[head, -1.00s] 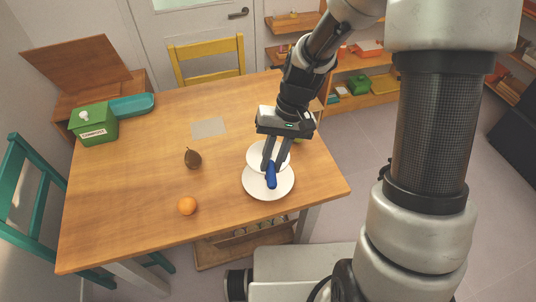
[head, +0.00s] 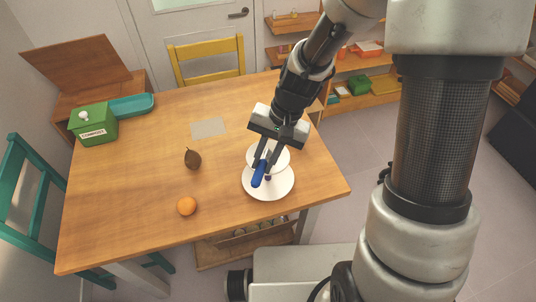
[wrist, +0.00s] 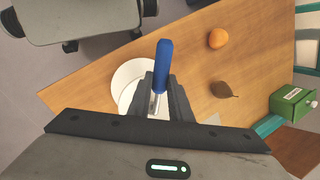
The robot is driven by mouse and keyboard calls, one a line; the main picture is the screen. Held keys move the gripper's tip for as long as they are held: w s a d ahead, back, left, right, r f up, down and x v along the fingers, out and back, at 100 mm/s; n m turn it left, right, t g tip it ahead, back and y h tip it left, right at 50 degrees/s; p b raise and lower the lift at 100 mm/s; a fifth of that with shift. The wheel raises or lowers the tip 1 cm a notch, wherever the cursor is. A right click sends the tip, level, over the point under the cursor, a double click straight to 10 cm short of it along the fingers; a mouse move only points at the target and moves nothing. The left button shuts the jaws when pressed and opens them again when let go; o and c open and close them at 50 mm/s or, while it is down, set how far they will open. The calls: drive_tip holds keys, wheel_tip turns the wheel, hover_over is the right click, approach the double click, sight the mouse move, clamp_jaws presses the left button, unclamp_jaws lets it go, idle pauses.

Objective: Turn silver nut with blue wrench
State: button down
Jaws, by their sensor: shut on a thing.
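My gripper (head: 265,168) is shut on a blue-handled tool (head: 258,174) and holds it over the near white plate (head: 272,190). In the wrist view the tool's blue handle (wrist: 163,65) points away from my gripper (wrist: 160,88), with a silver metal part between the fingers. I cannot tell from its shape whether it is a wrench. I see no silver nut in either view.
A second white plate (head: 281,154) sits behind the near one, with a small dark purple thing (head: 268,178) close to the tool. An orange (head: 187,206), a brown pear (head: 193,159), a grey sheet (head: 209,127) and a green compost box (head: 93,124) are on the wooden table (head: 130,190).

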drive_tip(key=shift+w+a+m+t, duration=0.1)
drive_tip(key=shift+a+m+t, duration=0.25)
drive_tip(key=shift+m, duration=0.55)
drive_tip(key=shift+a, duration=0.1)
drive_tip(key=m, duration=0.1)
drive_tip(key=a+m, duration=0.1)
drive_tip(key=shift+w+m+t+p, duration=0.3)
drive_tip(key=shift+t, duration=0.05)
drive_tip(key=shift+d+f+n+b, duration=0.1)
drive_tip(key=shift+d+n+b, duration=0.05)
drive_tip(key=shift+n+b, duration=0.2)
drive_tip(key=shift+s+d+n+g, duration=0.2)
drive_tip(key=shift+d+n+g, duration=0.1)
drive_tip(key=shift+n, duration=0.4)
drive_tip(key=shift+s+d+n+g, duration=0.15)
drive_tip(key=shift+d+n+g, duration=0.1)
drive_tip(key=shift+n, duration=0.4)
drive_tip(key=shift+r+p, duration=1.9)
drive_tip(key=shift+r, duration=0.65)
